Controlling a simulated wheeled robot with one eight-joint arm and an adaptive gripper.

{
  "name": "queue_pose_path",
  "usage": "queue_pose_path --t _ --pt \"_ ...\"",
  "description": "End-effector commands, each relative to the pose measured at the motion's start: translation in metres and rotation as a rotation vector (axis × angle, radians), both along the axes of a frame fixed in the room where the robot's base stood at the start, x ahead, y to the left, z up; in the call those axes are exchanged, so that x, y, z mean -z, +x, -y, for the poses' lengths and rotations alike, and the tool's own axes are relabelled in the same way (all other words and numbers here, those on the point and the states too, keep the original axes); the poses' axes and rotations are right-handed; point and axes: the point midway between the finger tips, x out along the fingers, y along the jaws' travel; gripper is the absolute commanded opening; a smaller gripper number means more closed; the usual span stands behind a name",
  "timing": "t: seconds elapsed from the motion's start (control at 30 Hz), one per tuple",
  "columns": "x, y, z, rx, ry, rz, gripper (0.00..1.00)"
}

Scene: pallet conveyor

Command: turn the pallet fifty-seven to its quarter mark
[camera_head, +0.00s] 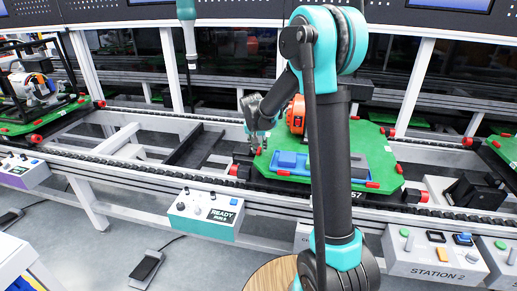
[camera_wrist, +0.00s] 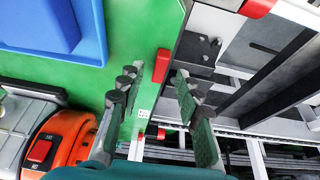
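The green pallet (camera_head: 380,135) sits on the conveyor, with red bumpers around its edge and a partly hidden label ending in 57 below it. It carries a blue tray and an orange machine (camera_head: 296,115). My gripper (camera_head: 256,148) is at the pallet's left edge. In the wrist view, my gripper (camera_wrist: 160,78) has its two fingers apart, one over the green pallet (camera_wrist: 100,78) and one beyond its edge. A red bumper (camera_wrist: 162,64) lies between the fingertips; contact cannot be told. My arm hides the pallet's middle. No quarter mark can be made out.
Conveyor rails (camera_head: 150,168) run across the view, with an open frame left of the pallet. Other green pallets stand at the far left (camera_head: 50,118) and right edge. A READY box (camera_head: 206,213) and a STATION 2 box (camera_head: 436,258) are in front.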

Motion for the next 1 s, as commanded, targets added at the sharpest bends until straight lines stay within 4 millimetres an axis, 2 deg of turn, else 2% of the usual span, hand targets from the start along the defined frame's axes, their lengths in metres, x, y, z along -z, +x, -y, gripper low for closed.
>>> queue_pose_path --t 0.2,0.5,0.77,1.0 --pt "0.014 0.006 0.002 0.000 0.000 0.000 0.34" --pt "0.015 0.006 0.002 -0.001 0.001 0.000 0.34" --pt "0.015 0.006 0.002 -0.001 0.000 0.000 0.02" --pt "0.015 0.006 0.002 -0.001 0.000 0.000 0.00"
